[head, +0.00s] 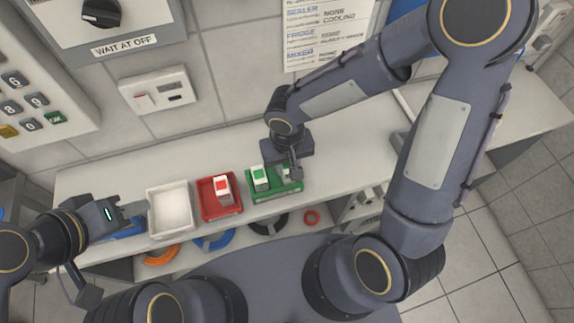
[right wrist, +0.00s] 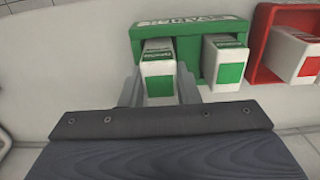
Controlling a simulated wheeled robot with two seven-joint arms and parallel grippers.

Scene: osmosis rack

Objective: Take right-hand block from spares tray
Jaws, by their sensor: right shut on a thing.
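The green spares tray (head: 262,198) sits on the bench and holds white blocks with green labels. The left-hand block (head: 260,179) stands in it, clear of my gripper. My right gripper (head: 290,171) is over the tray's right end, shut on the right-hand block (head: 285,173), which it partly hides. In the right wrist view the sides are swapped: the fingers flank the held block (right wrist: 158,75), and the other block (right wrist: 228,62) stands to its right. I cannot tell whether the held block is clear of the tray floor. My left gripper (head: 135,212) is far left, its jaws unclear.
A red tray (head: 208,212) with a red-labelled block (head: 222,190) stands left of the green tray. An empty white tray (head: 170,210) stands further left, near my left gripper. Coloured rings lie on a lower shelf. The bench right of the green tray is clear.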

